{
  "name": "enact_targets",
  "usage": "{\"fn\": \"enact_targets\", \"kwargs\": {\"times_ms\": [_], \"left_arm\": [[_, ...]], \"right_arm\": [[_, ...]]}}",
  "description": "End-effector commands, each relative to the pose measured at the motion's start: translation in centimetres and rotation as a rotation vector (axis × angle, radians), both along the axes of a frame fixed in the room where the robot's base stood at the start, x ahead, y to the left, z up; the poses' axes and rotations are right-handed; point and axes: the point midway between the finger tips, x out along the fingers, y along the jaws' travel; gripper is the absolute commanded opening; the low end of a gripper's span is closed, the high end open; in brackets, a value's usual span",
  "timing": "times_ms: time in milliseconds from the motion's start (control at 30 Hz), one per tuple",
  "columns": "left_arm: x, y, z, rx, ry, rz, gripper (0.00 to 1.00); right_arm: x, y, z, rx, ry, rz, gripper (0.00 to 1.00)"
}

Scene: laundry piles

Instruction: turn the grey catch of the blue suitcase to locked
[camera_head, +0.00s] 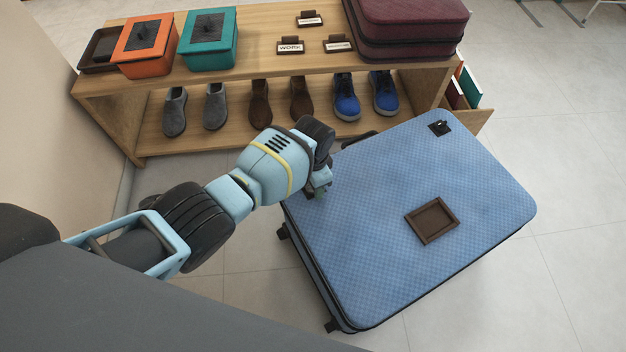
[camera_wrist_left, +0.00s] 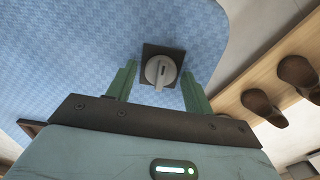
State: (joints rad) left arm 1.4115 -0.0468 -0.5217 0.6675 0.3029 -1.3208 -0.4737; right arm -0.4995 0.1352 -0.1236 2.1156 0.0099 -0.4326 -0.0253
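The blue suitcase (camera_head: 385,180) lies with its broad checked face up, and its corner fills much of the left wrist view (camera_wrist_left: 70,60). The grey catch (camera_wrist_left: 160,71) is a round knob with a raised bar and a dark mark, set on a dark square plate. In the left wrist view the two green fingers of my left gripper (camera_wrist_left: 160,69) stand apart, one on each side of the knob, with gaps between. In the head view my left gripper (camera_head: 318,184) is over the suitcase's left corner and hides this catch. My right gripper is not in view.
A second dark fitting (camera_head: 440,127) is at the suitcase's far corner, and a brown frame (camera_head: 432,220) is on its face. Behind stands a wooden shelf (camera_head: 262,55) with boxes, labels, shoes and a maroon suitcase (camera_head: 410,22). The floor at the right is clear.

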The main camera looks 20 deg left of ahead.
Motion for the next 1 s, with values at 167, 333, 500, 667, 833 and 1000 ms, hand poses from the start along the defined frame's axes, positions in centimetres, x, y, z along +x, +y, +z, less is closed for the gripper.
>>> {"fn": "enact_targets", "kwargs": {"times_ms": [167,333,500,667,833,1000], "left_arm": [[0.1,0.0,0.0,0.001,-0.001,0.001,0.57],[0.1,0.0,0.3,0.001,-0.002,0.002,0.57],[0.2,0.0,2.4,-0.001,-0.006,0.001,0.57],[0.2,0.0,5.2,0.000,-0.007,0.001,0.57],[0.1,0.0,7.2,0.000,-0.004,0.001,0.57],[0.0,0.0,7.9,0.001,-0.001,0.001,0.57]], "right_arm": [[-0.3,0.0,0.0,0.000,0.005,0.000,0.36],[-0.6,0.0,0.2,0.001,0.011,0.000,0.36],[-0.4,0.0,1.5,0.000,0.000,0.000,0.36],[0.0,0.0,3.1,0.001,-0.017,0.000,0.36],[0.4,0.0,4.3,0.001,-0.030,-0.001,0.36],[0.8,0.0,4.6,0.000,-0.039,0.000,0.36]]}}
